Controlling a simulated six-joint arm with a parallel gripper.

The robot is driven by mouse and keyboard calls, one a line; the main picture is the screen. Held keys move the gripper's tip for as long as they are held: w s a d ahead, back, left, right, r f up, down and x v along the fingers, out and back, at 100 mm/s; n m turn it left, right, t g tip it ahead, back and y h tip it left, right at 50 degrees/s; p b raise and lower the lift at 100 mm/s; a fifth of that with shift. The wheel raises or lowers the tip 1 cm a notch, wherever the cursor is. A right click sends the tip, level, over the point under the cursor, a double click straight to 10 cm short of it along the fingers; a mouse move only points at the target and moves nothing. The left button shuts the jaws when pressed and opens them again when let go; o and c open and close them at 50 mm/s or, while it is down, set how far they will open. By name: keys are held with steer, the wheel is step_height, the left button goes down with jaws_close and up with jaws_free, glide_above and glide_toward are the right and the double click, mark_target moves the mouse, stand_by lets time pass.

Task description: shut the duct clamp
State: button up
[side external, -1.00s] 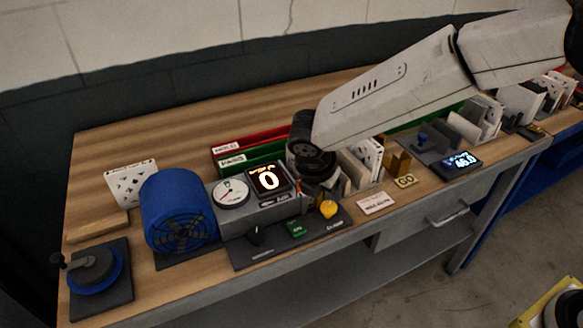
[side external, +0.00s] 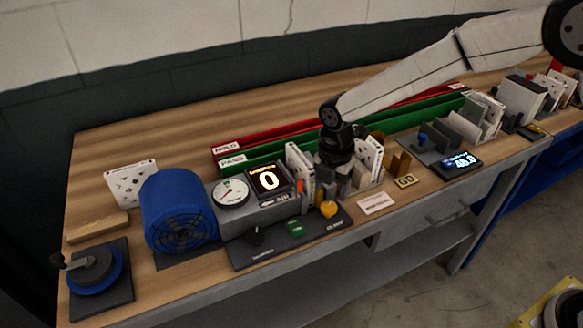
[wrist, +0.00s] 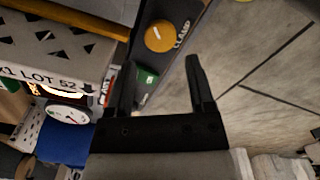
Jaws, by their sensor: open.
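The clamp control is a round yellow knob (side external: 329,209) on the dark front panel (side external: 275,243). In the wrist view the yellow knob (wrist: 159,36) lies beyond my fingertips, beside the lettering "CLAMP". My gripper (side external: 334,186) points down just behind the knob, close to the filter rack. In the wrist view my gripper (wrist: 157,68) is open, with nothing held between its two black fingers. A green button (wrist: 146,80) shows between the fingers, farther below. The blue duct drum (side external: 178,213) stands left of the gauge unit. I cannot tell whether the fingers touch anything.
A dark knob (side external: 255,236) sits left on the panel. White filters (side external: 370,155) stand in the rack by my gripper. A gauge (side external: 231,194) and a display (side external: 269,180) reading 0 are to its left. Red and green trays (side external: 240,163) lie behind. Floor is open in front.

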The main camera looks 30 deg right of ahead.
mark_target(329, 206)
step_height(329, 206, down, 5)
steer(key=shift+f, duration=0.1)
steer(key=n, duration=0.3)
step_height(329, 206, up, 8)
steer(key=shift+d+r, duration=0.1)
steer(key=s+d+m+t, duration=0.2)
steer(key=s+d+m, duration=1.1)
steer(key=m, duration=0.9)
steer(key=shift+d+m, duration=0.3)
steer(key=shift+d, duration=0.65)
steer(key=shift+s, duration=0.1)
